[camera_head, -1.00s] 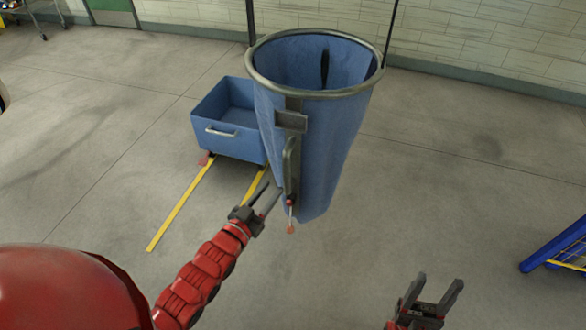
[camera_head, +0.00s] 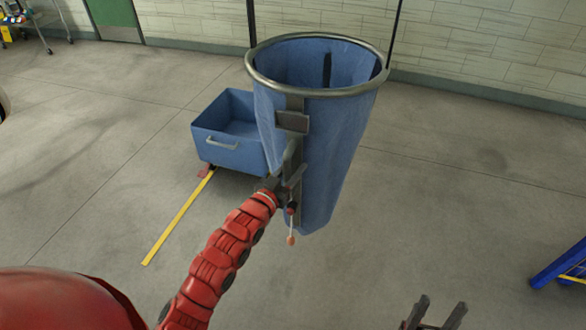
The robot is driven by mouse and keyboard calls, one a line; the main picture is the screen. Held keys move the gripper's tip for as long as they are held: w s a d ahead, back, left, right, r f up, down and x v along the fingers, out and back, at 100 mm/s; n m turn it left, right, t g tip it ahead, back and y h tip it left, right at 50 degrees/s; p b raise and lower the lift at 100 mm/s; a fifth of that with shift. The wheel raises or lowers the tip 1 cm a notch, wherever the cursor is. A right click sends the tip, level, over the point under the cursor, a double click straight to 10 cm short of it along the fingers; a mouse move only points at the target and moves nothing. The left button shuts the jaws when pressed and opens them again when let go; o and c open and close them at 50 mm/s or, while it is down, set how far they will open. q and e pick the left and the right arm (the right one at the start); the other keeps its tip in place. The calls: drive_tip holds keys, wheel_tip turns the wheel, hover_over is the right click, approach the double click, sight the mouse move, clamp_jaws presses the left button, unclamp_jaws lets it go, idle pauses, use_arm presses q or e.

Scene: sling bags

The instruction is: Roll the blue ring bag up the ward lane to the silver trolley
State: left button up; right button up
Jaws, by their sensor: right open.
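The blue ring bag (camera_head: 325,150) hangs open-topped from a round metal ring, with dark uprights or straps rising from the ring. A dark bracket and handle run down its near left side. My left gripper (camera_head: 291,172) is at that handle, with its fingers overlapping it in the picture. I cannot tell whether they are shut on it. My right gripper (camera_head: 442,303) is open and empty at the bottom edge, away from the bag. A metal trolley (camera_head: 40,26) with small items stands at the far top left, partly cut off.
A blue bin (camera_head: 225,146) with a pale handle stands just left of the bag. A yellow floor line (camera_head: 178,218) runs from it towards me. A blue frame (camera_head: 562,262) is at the right edge. A brick wall (camera_head: 490,55) closes the back.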

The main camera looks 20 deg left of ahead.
use_arm(q)
clamp_jaws()
idle(1.3)
